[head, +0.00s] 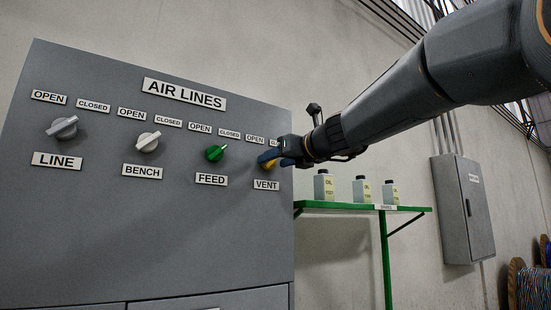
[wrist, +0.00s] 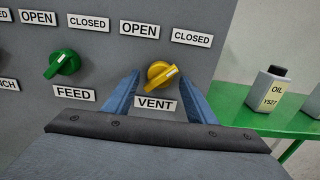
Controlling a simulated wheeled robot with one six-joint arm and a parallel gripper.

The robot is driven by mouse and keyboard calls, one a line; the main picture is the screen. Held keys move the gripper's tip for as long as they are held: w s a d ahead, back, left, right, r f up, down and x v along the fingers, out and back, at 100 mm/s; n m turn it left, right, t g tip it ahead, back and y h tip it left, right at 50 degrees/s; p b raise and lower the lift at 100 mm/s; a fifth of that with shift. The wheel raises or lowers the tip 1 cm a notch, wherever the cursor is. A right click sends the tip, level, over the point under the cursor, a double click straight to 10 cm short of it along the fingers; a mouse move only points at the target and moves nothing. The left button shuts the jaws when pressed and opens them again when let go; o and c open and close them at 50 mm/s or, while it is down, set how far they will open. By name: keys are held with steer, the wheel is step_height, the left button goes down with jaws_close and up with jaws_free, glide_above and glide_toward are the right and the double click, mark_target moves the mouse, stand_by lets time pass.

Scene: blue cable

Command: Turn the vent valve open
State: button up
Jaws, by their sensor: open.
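The yellow vent valve knob (wrist: 162,75) is on the grey panel, above the VENT label (wrist: 155,105) and below its OPEN (wrist: 139,29) and CLOSED (wrist: 192,37) labels. Its handle lies slanted, with the upper right end toward the CLOSED side. My gripper (wrist: 160,80) is open, with one blue finger on each side of the knob in the wrist view. I see a gap beside the knob and cannot tell any contact. In the head view my gripper (head: 271,157) is at the panel and partly hides the knob (head: 269,165).
The green FEED knob (wrist: 64,62) is close on the left. Further left are the grey BENCH knob (head: 148,142) and LINE knob (head: 62,128). A green shelf (head: 340,206) with oil bottles (head: 324,187) stands right of the panel. A grey wall box (head: 464,210) hangs beyond.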

steer(key=shift+w+a, duration=0.3)
steer(key=shift+w, duration=0.05)
steer(key=shift+c, duration=0.4)
steer(key=c, duration=1)
steer(key=shift+o, duration=0.2)
steer(key=shift+f+n, duration=0.1)
steer(key=shift+n, duration=0.3)
steer(key=n+b, duration=0.3)
steer(key=shift+w+f+n, duration=0.1)
steer(key=shift+n, duration=0.3)
steer(key=n+b, duration=0.8)
steer(key=n, duration=0.5)
steer(key=shift+d+b, duration=0.15)
steer(key=shift+b, duration=0.25)
steer(key=shift+n, duration=0.3)
